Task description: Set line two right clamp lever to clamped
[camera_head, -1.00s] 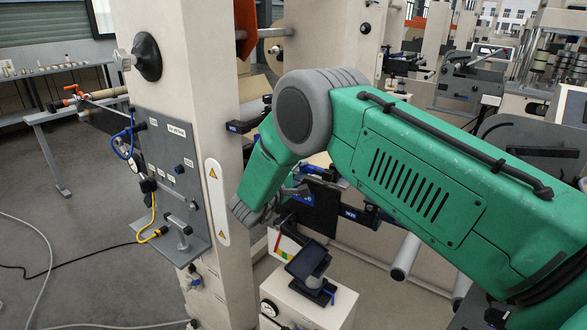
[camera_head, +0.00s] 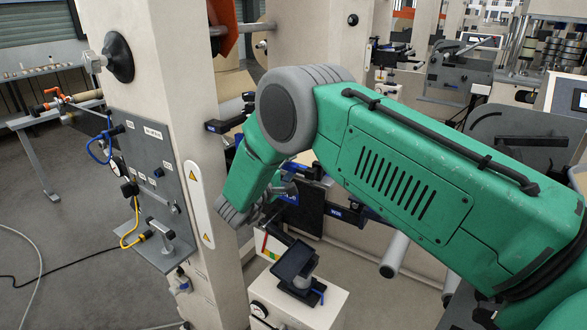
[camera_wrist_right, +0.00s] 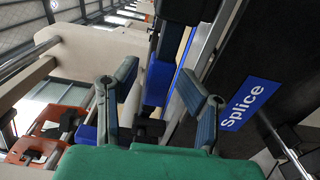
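My right gripper (camera_wrist_right: 160,85) is open in the right wrist view, its two fingers spread wide. A blue and black clamp part (camera_wrist_right: 158,80) lies between and beyond the fingers; I cannot tell whether they touch it. A dark plate with a blue "Splice" label (camera_wrist_right: 245,105) is just right of the fingers. In the head view my right gripper (camera_head: 272,203) is partly hidden by my green arm, beside the dark splice plate (camera_head: 307,215). Blue-ended black clamp parts show at the right (camera_head: 345,213) and left (camera_head: 217,126). Lever positions are unclear. My left gripper is out of view.
A beige post (camera_head: 165,70) with a grey control panel (camera_head: 150,170) stands left of my arm. A tilted black screen (camera_head: 294,262) on a white cabinet (camera_head: 310,308) is below the gripper. A roller (camera_head: 394,255) is to the right. Open floor lies left.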

